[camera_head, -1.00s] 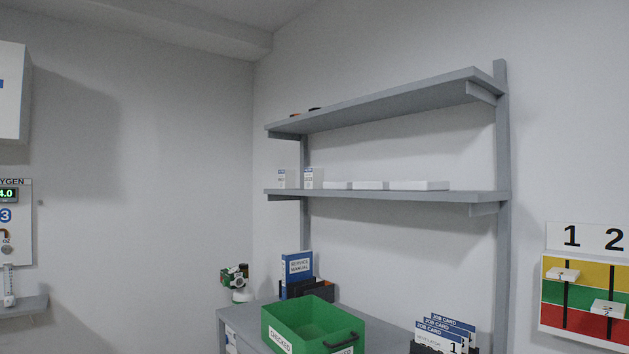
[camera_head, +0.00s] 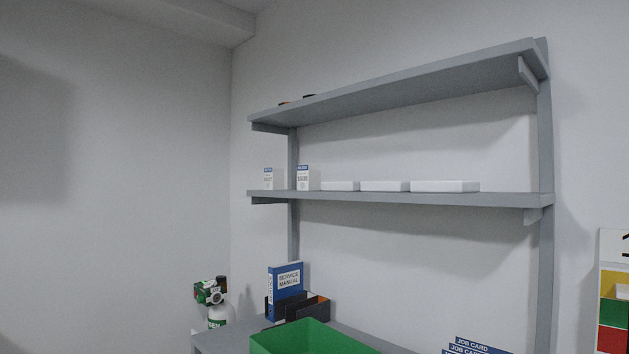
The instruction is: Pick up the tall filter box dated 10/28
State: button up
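Two tall white boxes with blue labels stand upright on the lower shelf's left end. The left tall box (camera_head: 268,179) is nearest the shelf end, and the right tall box (camera_head: 303,178) is a little larger in view. Their printed dates are too small to read, so I cannot tell which is dated 10/28. Several flat white boxes (camera_head: 384,186) lie to their right on the same shelf. My gripper is not in view.
The lower shelf (camera_head: 400,197) sits under an upper shelf (camera_head: 400,95). A colored board (camera_head: 614,310) hangs at right.

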aim_at(309, 176)
jog(key=i+j+z, duration=0.15)
jog(key=i+j, duration=0.2)
jog(key=i+j+z, duration=0.15)
jog(key=i+j, duration=0.15)
jog(key=j, duration=0.25)
